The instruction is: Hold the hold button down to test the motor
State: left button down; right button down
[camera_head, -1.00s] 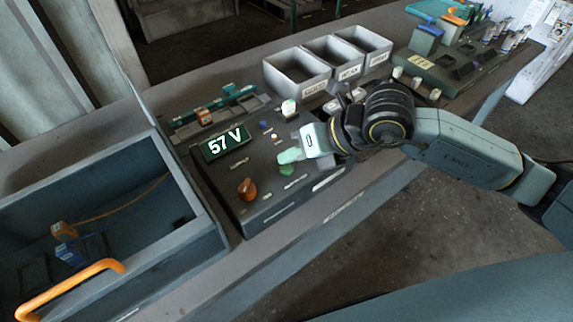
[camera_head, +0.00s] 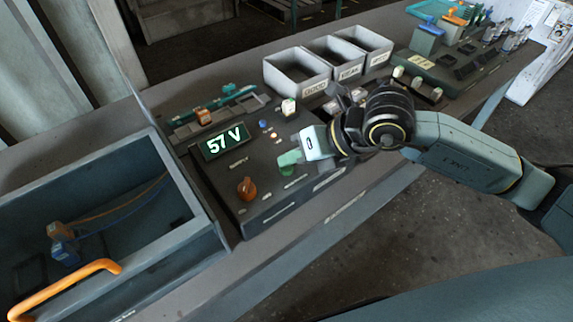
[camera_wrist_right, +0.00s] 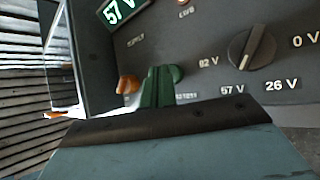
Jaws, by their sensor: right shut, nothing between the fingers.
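The test panel (camera_head: 222,172) is a dark sloped box on the bench, with a lit display (camera_head: 226,142) reading 57 V. My right gripper (camera_head: 290,158) is over the panel's near right part, its green fingers shut and empty. In the right wrist view the fingers (camera_wrist_right: 158,86) point at the panel face. A green button (camera_wrist_right: 178,74) shows just behind and beside them, partly hidden, above a partly covered label. I cannot tell whether the fingertips touch it. A grey selector knob (camera_wrist_right: 252,48) sits among voltage labels. My left gripper is not in view.
An orange knob (camera_head: 247,188) is on the panel's near left. An open bin (camera_head: 183,188) with an orange handle (camera_head: 70,287) stands to the left. White labelled trays (camera_head: 297,72) stand behind, and another dark fixture (camera_head: 455,68) is at the far right.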

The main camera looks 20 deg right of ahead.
aim_at(292, 169)
jog(key=shift+f+b, duration=0.3)
jog(key=shift+f, duration=0.05)
dwell(2.2)
jog(key=shift+r+p, duration=0.55)
jog(key=shift+r, duration=0.3)
jog(key=shift+r+p, duration=1.8)
jog(key=shift+r, duration=0.8)
jog(key=shift+f, duration=0.1)
